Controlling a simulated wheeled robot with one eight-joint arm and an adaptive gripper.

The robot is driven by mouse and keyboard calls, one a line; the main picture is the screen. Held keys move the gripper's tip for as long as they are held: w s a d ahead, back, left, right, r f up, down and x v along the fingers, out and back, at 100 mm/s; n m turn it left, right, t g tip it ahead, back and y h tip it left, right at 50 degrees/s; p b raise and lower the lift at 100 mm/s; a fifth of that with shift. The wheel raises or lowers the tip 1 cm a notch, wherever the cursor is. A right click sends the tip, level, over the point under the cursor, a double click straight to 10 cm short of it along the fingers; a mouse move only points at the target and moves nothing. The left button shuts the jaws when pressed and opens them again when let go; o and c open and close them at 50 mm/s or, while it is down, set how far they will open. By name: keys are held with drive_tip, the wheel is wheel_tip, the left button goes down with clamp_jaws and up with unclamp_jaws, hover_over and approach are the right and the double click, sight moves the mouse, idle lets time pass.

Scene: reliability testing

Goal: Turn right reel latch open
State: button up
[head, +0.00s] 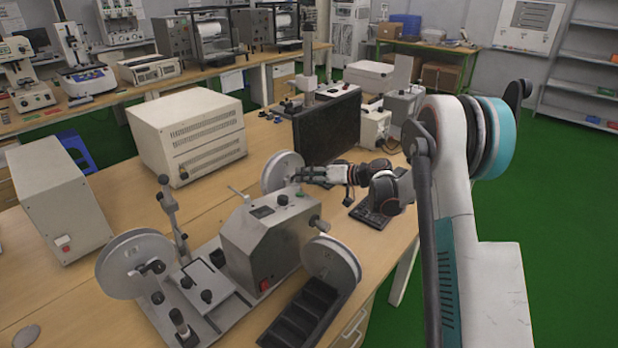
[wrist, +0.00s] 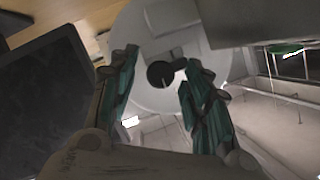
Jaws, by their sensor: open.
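The reel machine (head: 268,240) stands on the wooden table with a grey control box at its middle. Its far reel (head: 279,172), a pale disc, stands upright behind the control box, and my gripper (head: 303,175) is at its right side. In the wrist view the reel (wrist: 140,45) fills the upper middle, with a dark round latch knob (wrist: 160,74) at its hub. My gripper (wrist: 160,72) is open, with one teal-dark finger on each side of the knob. I cannot tell whether either finger touches it. The latch is hidden in the head view.
Another reel (head: 128,264) stands at the left end of the machine, and one (head: 331,262) hangs at its front right. A black compartment tray (head: 298,314) lies at the table's front edge. A dark monitor (head: 327,127) and a keyboard (head: 372,211) are close to my arm.

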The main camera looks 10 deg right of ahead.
clamp_jaws()
drive_tip(key=shift+d+f+m+t+y+b, duration=0.15)
drive_tip(key=shift+m+t+y+b, duration=0.25)
drive_tip(key=shift+m+y+b, duration=1.5)
drive_tip(key=shift+a+f+m+t+y+b, duration=0.1)
drive_tip(key=shift+f+m+t+b, duration=0.25)
drive_tip(key=shift+m, duration=3)
drive_tip(key=shift+d+f+m+t+y+b, duration=0.1)
drive_tip(key=shift+m+t+y+b, duration=0.35)
drive_tip(key=shift+m+y+b, duration=1.5)
drive_tip(key=shift+m+h+p, duration=0.55)
drive_tip(key=shift+m+h, duration=0.35)
drive_tip(key=shift+h, duration=0.05)
unclamp_jaws()
